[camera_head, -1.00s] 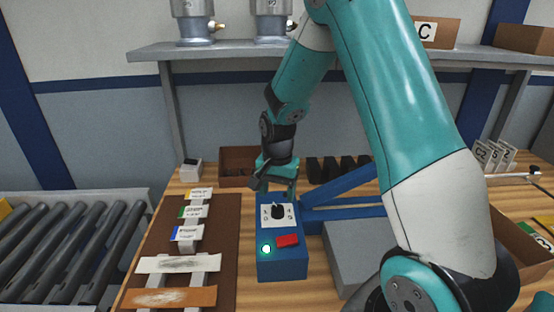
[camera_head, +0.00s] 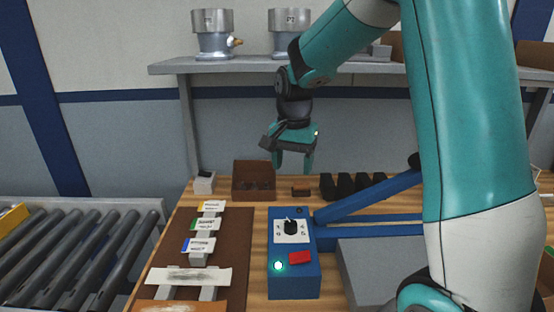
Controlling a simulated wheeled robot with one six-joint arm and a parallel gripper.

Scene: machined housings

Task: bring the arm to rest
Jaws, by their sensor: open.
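My gripper (camera_head: 294,166) hangs at the end of my teal arm, pointing down, above the back part of the wooden bench. Its two teal fingers are apart with nothing between them. It is clear of the blue control box (camera_head: 293,270), which stands below and in front of it. The box has a black rotary knob (camera_head: 291,228) on a white dial plate, a red button (camera_head: 300,257) and a lit green lamp (camera_head: 278,266).
A brown bin (camera_head: 253,181) and black blocks (camera_head: 345,186) stand at the bench's back. A brown board (camera_head: 235,255) carries labelled tags. A blue bar linkage (camera_head: 370,200) and grey block (camera_head: 385,270) lie right. A shelf (camera_head: 250,64) holds metal housings (camera_head: 212,33). A roller conveyor (camera_head: 75,255) is left.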

